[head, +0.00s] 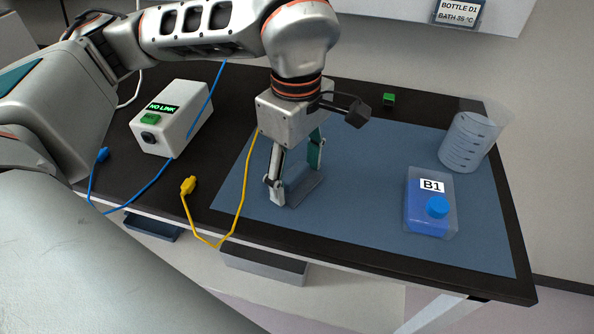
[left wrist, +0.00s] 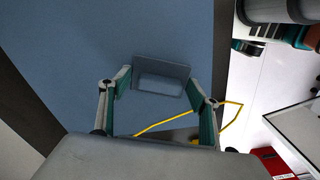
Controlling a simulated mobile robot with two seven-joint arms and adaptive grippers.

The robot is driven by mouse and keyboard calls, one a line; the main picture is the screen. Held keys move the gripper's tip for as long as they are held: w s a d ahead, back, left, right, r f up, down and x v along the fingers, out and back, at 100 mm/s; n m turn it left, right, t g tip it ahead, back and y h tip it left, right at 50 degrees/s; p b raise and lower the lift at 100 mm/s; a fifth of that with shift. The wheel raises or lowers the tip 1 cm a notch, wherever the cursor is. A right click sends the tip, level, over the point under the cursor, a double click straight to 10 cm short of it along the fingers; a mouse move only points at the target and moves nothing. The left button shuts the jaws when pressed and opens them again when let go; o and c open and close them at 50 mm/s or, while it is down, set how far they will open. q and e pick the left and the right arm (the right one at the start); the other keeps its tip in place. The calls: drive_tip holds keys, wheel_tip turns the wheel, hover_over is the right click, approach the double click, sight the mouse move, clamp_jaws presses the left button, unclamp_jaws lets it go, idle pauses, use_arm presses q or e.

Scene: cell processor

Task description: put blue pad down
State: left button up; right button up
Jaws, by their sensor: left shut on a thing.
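A small, shallow blue-grey pad (head: 304,187) sits between the fingers of my left gripper (head: 297,183), low over the large blue mat (head: 350,225). In the left wrist view the pad (left wrist: 160,77) shows as a rectangular piece with a raised edge, and the fingers (left wrist: 158,84) close on its two ends. My left gripper is shut on it, pointing down. I cannot tell whether the pad touches the mat. The mat (left wrist: 80,45) under it is bare in the left wrist view. My right gripper is not in view.
A bottle marked B1 (head: 420,215) and a clear beaker (head: 465,145) stand on the mat's right. A white NO LINK box (head: 175,125) stands left. A yellow cable (head: 243,195) hangs over the front edge. The mat's middle is clear.

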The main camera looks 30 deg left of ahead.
sight(296, 173)
use_arm(q)
drive_tip(key=shift+r, duration=0.1)
drive_tip(key=shift+f, duration=0.2)
drive_tip(key=o, duration=1)
wheel_tip(296, 173, up, 12)
drive_tip(key=shift+r+p, duration=0.25)
drive_tip(key=shift+p, duration=0.5)
